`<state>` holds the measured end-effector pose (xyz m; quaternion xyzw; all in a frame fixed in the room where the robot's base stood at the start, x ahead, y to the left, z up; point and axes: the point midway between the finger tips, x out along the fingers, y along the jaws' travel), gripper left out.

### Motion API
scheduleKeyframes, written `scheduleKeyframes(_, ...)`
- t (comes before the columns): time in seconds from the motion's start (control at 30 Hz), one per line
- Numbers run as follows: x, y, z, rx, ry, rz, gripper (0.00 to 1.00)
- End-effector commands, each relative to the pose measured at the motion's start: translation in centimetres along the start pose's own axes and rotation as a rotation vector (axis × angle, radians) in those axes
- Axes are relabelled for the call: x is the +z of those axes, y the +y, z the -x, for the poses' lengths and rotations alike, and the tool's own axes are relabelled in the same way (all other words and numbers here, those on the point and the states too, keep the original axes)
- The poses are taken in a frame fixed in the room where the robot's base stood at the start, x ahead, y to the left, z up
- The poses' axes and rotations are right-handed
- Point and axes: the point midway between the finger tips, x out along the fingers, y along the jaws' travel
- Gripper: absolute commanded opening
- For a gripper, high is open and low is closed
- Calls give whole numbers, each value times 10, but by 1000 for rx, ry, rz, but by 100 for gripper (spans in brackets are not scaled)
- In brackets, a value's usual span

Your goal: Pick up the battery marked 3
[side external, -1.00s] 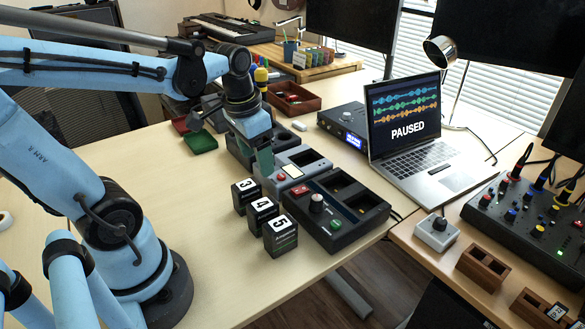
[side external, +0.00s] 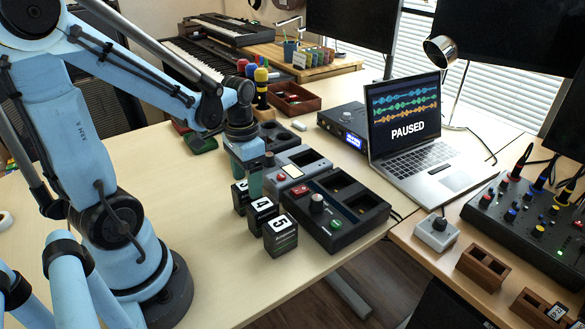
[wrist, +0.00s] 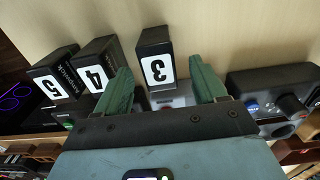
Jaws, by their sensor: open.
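The battery marked 3 (wrist: 156,60) is a black block with a white number label. In the wrist view it stands between the two green fingers of my gripper (wrist: 159,68), with a gap on each side. In the side view the battery marked 3 (side external: 239,200) is partly hidden behind my gripper (side external: 246,178). The jaws are open and empty; I cannot tell how far the fingertips reach down beside the battery. The battery marked 4 (side external: 261,217) and the battery marked 5 (side external: 280,237) stand in a row towards the front; 4 is close to one finger in the wrist view.
A dark charger box (side external: 335,211) with a knob and buttons and a grey box (side external: 295,170) with a red button stand just right of the batteries. A laptop (side external: 412,125) is behind them.

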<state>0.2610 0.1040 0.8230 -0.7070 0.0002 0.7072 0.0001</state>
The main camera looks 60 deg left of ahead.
Motion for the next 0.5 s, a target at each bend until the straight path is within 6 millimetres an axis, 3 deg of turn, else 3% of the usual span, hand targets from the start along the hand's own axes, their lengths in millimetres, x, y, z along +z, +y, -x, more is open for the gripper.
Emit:
scheduleKeyframes(0.17, 0, 0, -6, 0, 0, 0, 70)
scheduleKeyframes(0.5, 3, 1, -40, 0, 1, 0, 70)
